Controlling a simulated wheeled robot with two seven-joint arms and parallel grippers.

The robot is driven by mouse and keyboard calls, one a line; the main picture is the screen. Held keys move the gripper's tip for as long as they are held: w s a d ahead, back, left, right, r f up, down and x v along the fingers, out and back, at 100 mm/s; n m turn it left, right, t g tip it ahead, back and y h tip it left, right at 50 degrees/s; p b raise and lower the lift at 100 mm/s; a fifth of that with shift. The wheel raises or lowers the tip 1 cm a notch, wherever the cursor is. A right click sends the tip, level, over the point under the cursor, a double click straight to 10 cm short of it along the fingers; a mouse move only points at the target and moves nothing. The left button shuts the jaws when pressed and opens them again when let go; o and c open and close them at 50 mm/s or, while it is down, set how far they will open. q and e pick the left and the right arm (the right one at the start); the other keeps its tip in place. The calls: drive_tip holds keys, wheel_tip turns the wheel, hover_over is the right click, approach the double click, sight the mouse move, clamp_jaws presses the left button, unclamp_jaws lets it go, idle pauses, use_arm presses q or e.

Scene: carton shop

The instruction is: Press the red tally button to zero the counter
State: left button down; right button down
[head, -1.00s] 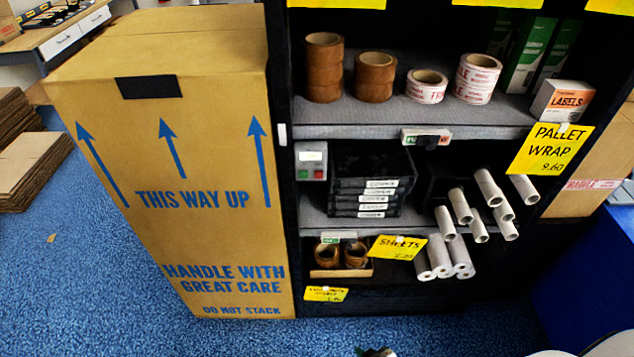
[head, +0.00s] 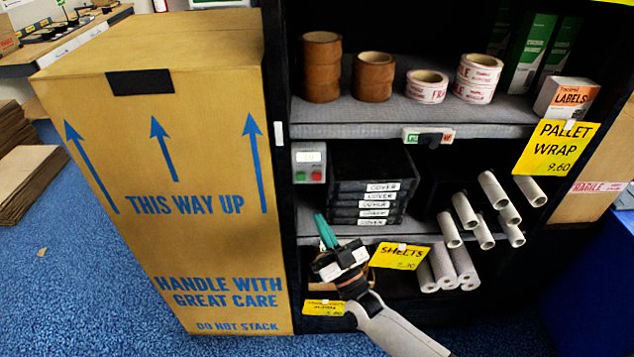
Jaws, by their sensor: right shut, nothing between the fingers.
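The tally counter (head: 308,156) is a small pale box on the left upright of the shelf unit, beside the big carton. Its red button (head: 317,177) is at the lower right of its face, to the right of a green button (head: 300,176). My right gripper (head: 325,232) is in front of the shelf, below the counter, with its green fingers shut and pointing up. The fingertips are apart from the red button in the picture. The button is in plain view. My left gripper is not in view.
A tall carton (head: 190,260) stands left of the shelf unit. Stacked black cover trays (head: 375,187) and grey cardboard tubes (head: 465,210) fill the shelf to the right. A yellow sheets sign (head: 398,257) hangs beside my gripper.

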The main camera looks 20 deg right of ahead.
drive_tip(key=shift+s+r+t, duration=0.15)
drive_tip(key=shift+r+t, duration=0.25)
drive_tip(key=shift+r, duration=0.45)
drive_tip(key=b, duration=0.5)
approach(317, 176)
wheel_tip(317, 176, up, 4)
drive_tip(key=w+a, duration=0.2)
drive_tip(key=a, duration=0.1)
drive_tip(key=shift+w+d+r, duration=0.1)
drive_tip(key=shift+w+d, duration=0.05)
drive_tip(key=shift+w, duration=0.3)
drive_tip(key=shift+w+d, duration=0.2)
drive_tip(key=shift+w, duration=0.2)
idle(0.3)
drive_tip(key=shift+w+d+b, duration=0.15)
drive_tip(key=shift+w+b, duration=0.25)
